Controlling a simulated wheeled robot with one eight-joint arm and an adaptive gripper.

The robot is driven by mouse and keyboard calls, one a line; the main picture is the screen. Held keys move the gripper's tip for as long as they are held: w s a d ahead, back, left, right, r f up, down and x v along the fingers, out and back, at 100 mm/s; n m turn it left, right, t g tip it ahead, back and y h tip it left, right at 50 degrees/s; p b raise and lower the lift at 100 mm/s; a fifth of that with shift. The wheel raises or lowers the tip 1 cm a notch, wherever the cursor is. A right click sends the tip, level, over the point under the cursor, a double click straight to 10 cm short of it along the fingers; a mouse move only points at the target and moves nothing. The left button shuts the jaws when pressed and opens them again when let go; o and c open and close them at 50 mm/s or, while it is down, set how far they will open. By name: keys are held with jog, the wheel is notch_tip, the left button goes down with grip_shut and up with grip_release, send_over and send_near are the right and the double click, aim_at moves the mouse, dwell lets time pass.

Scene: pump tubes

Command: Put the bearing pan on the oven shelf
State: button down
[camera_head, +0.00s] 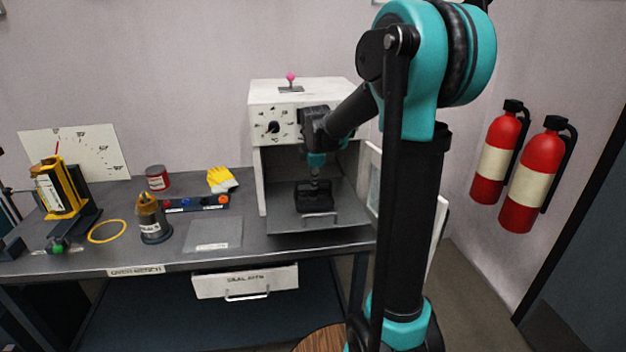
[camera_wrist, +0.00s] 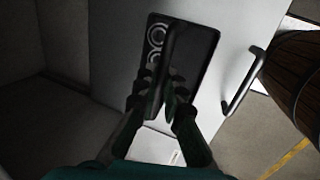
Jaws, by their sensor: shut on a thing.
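The bearing pan (camera_head: 314,198) is a small dark tray over the pulled-out oven shelf (camera_head: 348,214). In the wrist view the pan (camera_wrist: 203,55) shows ring-shaped bearings at one end and a bar handle across it. My gripper (camera_head: 315,178) points down at the pan from above. Its fingers (camera_wrist: 165,95) are closed around the handle and hide part of the pan. The pan looks level and lies within the shelf's edges; whether it touches the shelf I cannot tell. The white oven (camera_head: 258,180) is open at the front.
The oven door (camera_head: 374,172) stands open at the right, partly behind my arm. The shelf handle (camera_wrist: 243,82) sticks out at the front. A drawer (camera_head: 245,281) is pulled out below.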

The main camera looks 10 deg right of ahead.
jog(key=w, duration=0.3)
jog(key=shift+w+d, duration=0.15)
jog(key=shift+w, duration=0.15)
jog(key=shift+f, duration=0.55)
jog(key=c, duration=1.6)
grip_release()
jog(key=shift+f, duration=0.1)
jog(key=shift+c, duration=0.2)
jog(key=v, duration=1.2)
jog(key=s+d+f+m, duration=0.2)
jog(key=s+f+m, duration=0.7)
jog(key=s, duration=0.5)
jog(key=s+d+f+m, duration=0.2)
jog(key=s+f+m, duration=0.7)
jog(key=s+f, duration=0.3)
jog(key=shift+s+d+t, duration=0.2)
jog(key=shift+s+t, duration=0.1)
jog(key=shift+s, duration=0.9)
